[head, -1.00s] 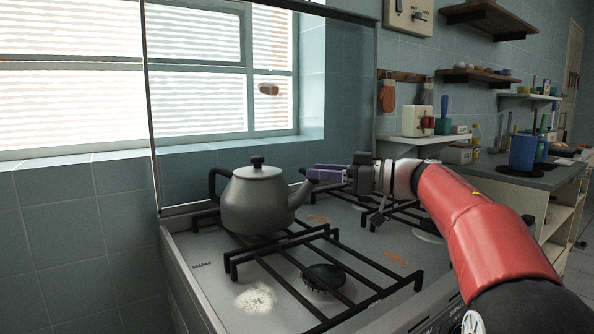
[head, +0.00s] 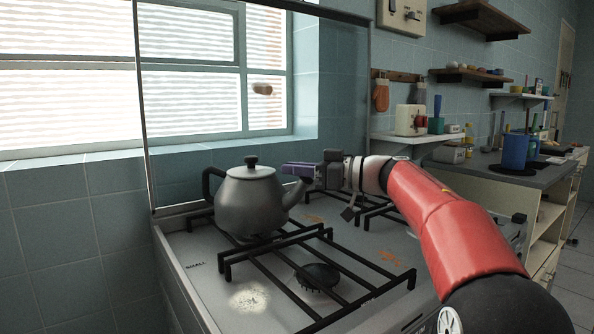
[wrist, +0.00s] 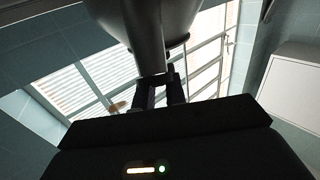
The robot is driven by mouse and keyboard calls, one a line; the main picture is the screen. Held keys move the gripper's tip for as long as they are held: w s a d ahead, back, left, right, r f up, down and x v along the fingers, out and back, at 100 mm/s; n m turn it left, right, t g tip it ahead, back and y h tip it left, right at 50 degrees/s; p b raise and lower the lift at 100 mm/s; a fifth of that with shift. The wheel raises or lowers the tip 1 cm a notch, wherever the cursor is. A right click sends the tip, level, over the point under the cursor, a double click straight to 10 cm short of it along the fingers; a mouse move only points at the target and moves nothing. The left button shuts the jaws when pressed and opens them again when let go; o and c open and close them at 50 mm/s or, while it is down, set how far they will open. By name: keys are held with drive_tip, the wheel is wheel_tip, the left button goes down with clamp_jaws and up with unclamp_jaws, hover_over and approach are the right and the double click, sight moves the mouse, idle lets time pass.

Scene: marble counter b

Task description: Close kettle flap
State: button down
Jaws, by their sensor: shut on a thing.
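The grey metal kettle (head: 250,207) stands upright on the stove at the back left, with its black-knobbed lid on. Its spout points right toward my gripper (head: 287,169). My gripper comes from the right, with its fingers at the top of the spout tip. In the wrist view the kettle's spout (wrist: 143,40) runs down to the fingers (wrist: 160,85), which are close together at its end. My gripper is shut on the spout end. The flap is too dark and small to tell apart from the fingers and spout.
Black pan grates (head: 300,255) and a burner (head: 317,276) cover the stove top in front of the kettle. A clear upright panel and window stand behind it. A counter with a blue mug (head: 515,152) lies far right.

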drive_tip(key=shift+f, duration=0.25)
drive_tip(key=shift+y, duration=0.5)
drive_tip(key=c, duration=1.4)
unclamp_jaws()
drive_tip(key=shift+f, duration=0.1)
drive_tip(key=shift+c, duration=0.2)
drive_tip(key=v, duration=0.7)
drive_tip(key=shift+s+d, duration=0.15)
drive_tip(key=shift+d, duration=0.15)
